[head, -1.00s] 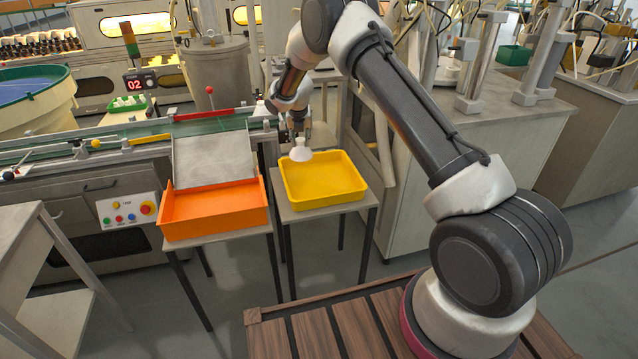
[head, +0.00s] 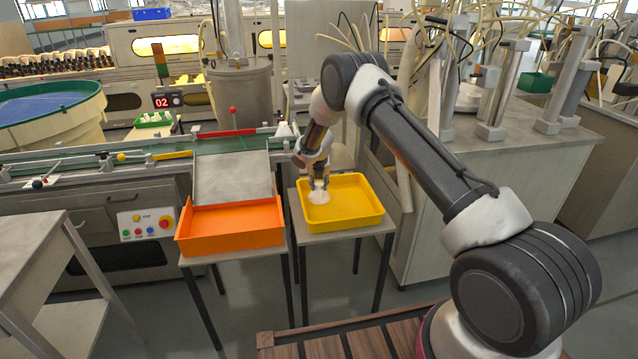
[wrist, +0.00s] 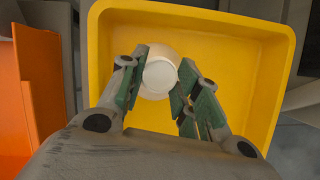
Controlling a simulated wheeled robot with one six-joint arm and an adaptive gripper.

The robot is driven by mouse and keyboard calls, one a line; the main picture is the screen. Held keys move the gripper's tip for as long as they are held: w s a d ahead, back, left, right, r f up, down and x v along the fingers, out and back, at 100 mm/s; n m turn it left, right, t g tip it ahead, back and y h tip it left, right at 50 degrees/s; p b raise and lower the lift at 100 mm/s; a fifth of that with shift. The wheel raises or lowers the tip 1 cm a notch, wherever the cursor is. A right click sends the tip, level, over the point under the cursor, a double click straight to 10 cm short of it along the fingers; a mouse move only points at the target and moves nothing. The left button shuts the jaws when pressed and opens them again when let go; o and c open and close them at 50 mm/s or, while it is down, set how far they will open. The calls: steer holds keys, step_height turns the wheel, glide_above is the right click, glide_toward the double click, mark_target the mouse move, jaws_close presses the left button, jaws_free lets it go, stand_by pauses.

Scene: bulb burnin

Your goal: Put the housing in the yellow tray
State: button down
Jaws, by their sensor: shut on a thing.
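The housing (head: 319,196) is a small white bell-shaped piece with its wide end down. My gripper (head: 319,183) is shut on its narrow top. The yellow tray (head: 362,221) stands on a small grey table, and the housing is inside its outline, low in the left part. I cannot tell whether the housing touches the tray floor. In the wrist view the housing (wrist: 159,76) sits between the green-padded fingers of my gripper (wrist: 165,85), with the yellow tray (wrist: 265,60) around and below it. The fingers hide part of its sides.
An orange tray (head: 232,235) stands just left of the yellow one, below a grey chute (head: 231,178). A conveyor (head: 120,165) runs behind on the left. A grey cabinet (head: 455,200) is to the right. The right part of the yellow tray is empty.

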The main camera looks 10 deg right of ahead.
steer(key=c, duration=1)
jaws_free()
steer(key=shift+c, duration=0.2)
steer(key=d+v, duration=0.1)
steer(key=v, duration=1.1)
steer(key=shift+a+r, duration=0.15)
steer(key=shift+a, duration=0.3)
